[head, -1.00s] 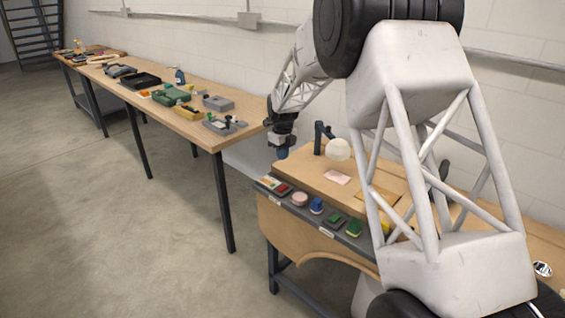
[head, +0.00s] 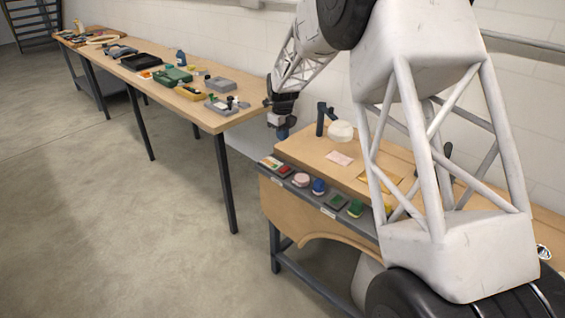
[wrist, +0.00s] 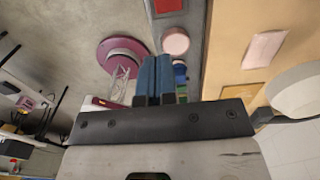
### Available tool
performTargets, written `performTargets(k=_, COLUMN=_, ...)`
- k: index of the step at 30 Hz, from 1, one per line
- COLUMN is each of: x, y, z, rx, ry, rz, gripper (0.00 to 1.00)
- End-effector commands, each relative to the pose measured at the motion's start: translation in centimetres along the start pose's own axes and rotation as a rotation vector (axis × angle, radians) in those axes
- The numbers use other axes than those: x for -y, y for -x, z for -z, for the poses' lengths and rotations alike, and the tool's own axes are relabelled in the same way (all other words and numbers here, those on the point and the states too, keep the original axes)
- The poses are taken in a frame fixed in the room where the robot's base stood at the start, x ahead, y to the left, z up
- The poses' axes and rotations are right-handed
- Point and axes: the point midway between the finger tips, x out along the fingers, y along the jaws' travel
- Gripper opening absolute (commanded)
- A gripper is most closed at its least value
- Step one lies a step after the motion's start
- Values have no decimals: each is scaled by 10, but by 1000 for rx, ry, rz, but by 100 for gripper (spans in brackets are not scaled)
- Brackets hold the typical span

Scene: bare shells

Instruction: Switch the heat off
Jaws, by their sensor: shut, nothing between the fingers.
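A dark strip of controls (head: 329,215) runs along the front edge of the near wooden bench. At its left end is a panel with a red and a green part (head: 276,166). To its right are a pink round knob (head: 301,180), a blue knob (head: 319,187) and green pieces (head: 355,208). No label is readable, so I cannot tell which one sets the heat. My gripper (head: 283,133) is above the bench's left end. In the wrist view its blue fingers (wrist: 153,80) are together and empty, beside the pink knob (wrist: 175,41); the red part (wrist: 167,5) is partly cut off.
A white round-headed lamp-like thing (head: 341,131) on a dark post and a pink paper (head: 339,159) are on the near bench. A long table (head: 215,122) with several tools stands left. Bare floor (head: 130,240) lies in front. My arm hides the bench's right part.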

Motion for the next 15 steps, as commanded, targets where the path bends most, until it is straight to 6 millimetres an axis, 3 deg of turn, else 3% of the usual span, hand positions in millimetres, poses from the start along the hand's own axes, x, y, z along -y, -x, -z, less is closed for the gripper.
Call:
performTargets(k=8, x=0, y=-9, z=0, rx=-1, ry=0, rz=0, gripper=0)
performTargets(k=15, x=0, y=-34, z=0, rx=-2, ry=0, rz=-1, gripper=0)
